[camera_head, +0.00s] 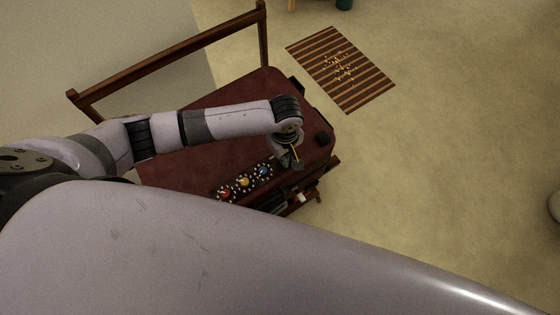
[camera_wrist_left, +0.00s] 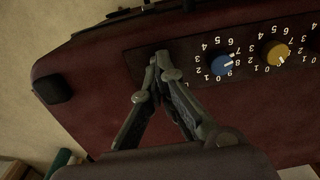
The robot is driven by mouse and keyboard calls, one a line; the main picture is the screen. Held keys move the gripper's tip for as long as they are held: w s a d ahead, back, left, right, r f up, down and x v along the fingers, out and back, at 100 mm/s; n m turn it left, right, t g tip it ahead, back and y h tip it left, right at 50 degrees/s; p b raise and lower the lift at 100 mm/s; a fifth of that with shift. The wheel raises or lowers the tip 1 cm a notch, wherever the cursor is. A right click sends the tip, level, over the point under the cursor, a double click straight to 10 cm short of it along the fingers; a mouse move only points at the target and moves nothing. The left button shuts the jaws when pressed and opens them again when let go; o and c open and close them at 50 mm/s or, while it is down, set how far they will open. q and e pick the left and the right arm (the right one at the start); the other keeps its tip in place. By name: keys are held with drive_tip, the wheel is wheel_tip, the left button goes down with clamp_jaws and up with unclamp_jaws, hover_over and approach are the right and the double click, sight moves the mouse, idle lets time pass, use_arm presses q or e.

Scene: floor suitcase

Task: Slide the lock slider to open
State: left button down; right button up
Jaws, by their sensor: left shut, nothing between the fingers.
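A dark red suitcase (camera_head: 215,98) lies on a wooden rack, and its surface fills much of the left wrist view (camera_wrist_left: 100,75). A dark lock panel (camera_wrist_left: 200,48) carries numbered dials: a blue dial (camera_wrist_left: 222,65) and a yellow dial (camera_wrist_left: 275,53). A red dial (camera_head: 224,193) also shows in the head view. My left gripper (camera_wrist_left: 161,62) is shut with nothing between its fingers. Its tips are at the panel's end beside the blue dial; contact is unclear. In the head view the left gripper (camera_head: 291,158) is over the suitcase. I cannot make out the lock slider; the fingers may hide it.
A wooden rack rail (camera_head: 170,57) rises behind the suitcase. A striped mat (camera_head: 340,68) lies on the carpet beyond it. A black corner piece (camera_wrist_left: 53,89) sits on the suitcase corner. Open carpet lies to the right. My own arm covers the lower head view.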

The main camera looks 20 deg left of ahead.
use_arm(q)
drive_tip(key=shift+w+d+f, duration=0.1)
drive_tip(key=shift+w+d, duration=0.4)
drive_tip(key=shift+w, duration=0.05)
idle(0.4)
drive_tip(key=r+p, duration=0.2)
drive_tip(key=p, duration=0.1)
drive_tip(key=shift+w+d+r, duration=0.1)
drive_tip(key=shift+w+d, duration=0.05)
drive_tip(key=shift+w, duration=0.1)
wheel_tip(320, 180, up, 4)
drive_tip(key=p, duration=0.5)
